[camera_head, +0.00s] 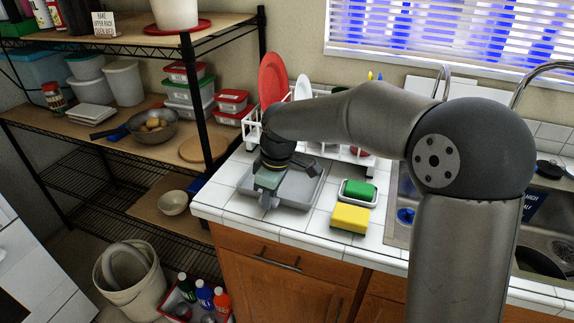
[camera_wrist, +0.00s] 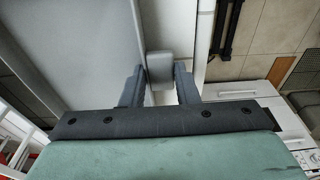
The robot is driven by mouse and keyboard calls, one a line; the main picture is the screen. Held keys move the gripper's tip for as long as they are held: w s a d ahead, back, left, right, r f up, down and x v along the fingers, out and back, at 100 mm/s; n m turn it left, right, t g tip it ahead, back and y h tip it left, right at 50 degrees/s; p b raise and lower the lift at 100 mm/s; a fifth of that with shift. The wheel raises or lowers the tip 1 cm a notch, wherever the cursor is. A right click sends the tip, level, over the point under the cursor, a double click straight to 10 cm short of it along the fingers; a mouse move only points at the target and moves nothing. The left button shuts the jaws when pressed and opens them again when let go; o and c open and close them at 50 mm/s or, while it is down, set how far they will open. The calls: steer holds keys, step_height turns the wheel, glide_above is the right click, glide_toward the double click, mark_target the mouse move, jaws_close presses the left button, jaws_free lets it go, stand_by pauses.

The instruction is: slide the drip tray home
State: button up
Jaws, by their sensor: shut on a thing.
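The grey drip tray (camera_head: 299,190) lies on the white tiled counter, in front of the white dish rack (camera_head: 250,127), whose near edge my arm partly hides. In the wrist view the tray (camera_wrist: 75,45) fills the upper left, with a small grey tab (camera_wrist: 160,69) on its edge. My gripper (camera_head: 266,202) is at the tray's near left edge, pointing down. In the wrist view my gripper (camera_wrist: 160,82) has its two fingers on either side of the tab, shut on it. How far the tray reaches under the rack is hidden.
A yellow sponge (camera_head: 350,218) and a green sponge in a small dish (camera_head: 358,191) sit right of the tray. The sink (camera_head: 402,195) is further right, a wire shelf (camera_head: 110,125) to the left. The counter's front edge (camera_head: 285,236) is close to the gripper.

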mark_target(287, 178)
steer(key=w, duration=0.2)
steer(key=w+d+p, duration=0.1)
steer(key=w, duration=0.1)
steer(key=w+d+p, duration=0.1)
steer(key=w, duration=0.1)
steer(key=shift+w+r, duration=0.1)
steer(key=shift+w, duration=0.3)
steer(key=w, duration=0.2)
steer(key=w+d+p, duration=0.1)
steer(key=shift+w+d+p, duration=0.15)
steer(key=shift+w+p, duration=0.15)
steer(key=shift+w, duration=0.1)
steer(key=shift+w+f+b, duration=0.15)
steer(key=shift+f+b, duration=0.3)
steer(key=shift+f, duration=0.05)
steer(key=shift+r, duration=0.1)
steer(key=shift+f, duration=0.2)
steer(key=o, duration=1)
